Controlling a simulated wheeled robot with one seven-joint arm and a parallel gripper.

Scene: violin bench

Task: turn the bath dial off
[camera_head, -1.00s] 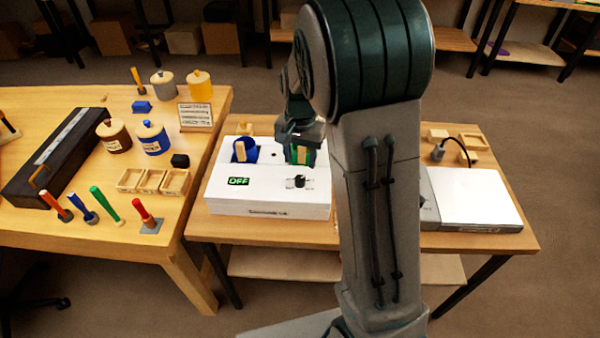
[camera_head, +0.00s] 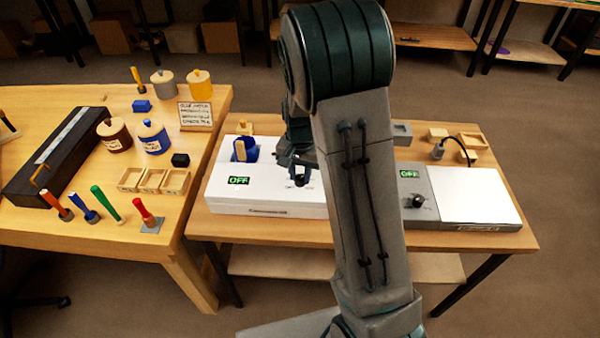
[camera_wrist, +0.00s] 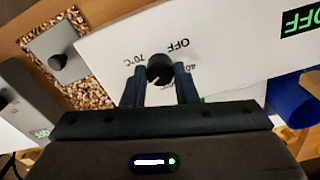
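The bath is a white box (camera_head: 265,208) on the middle bench, with a green-lit display (camera_head: 239,181) reading OFF. Its black dial (camera_wrist: 160,68) sits on the white top, with OFF, 40 and 70°C printed around it in the wrist view. My gripper (camera_head: 300,178) is down at the dial. In the wrist view my gripper (camera_wrist: 160,80) has its two fingers apart, one on each side of the dial. I cannot tell whether they touch it. My arm hides part of the bath's right side.
A blue pot (camera_head: 251,154) with a wooden piece stands at the bath's back left. A grey device (camera_head: 418,190) with another knob and OFF display is on the right. The left bench (camera_head: 95,238) holds jars, coloured handles and small trays.

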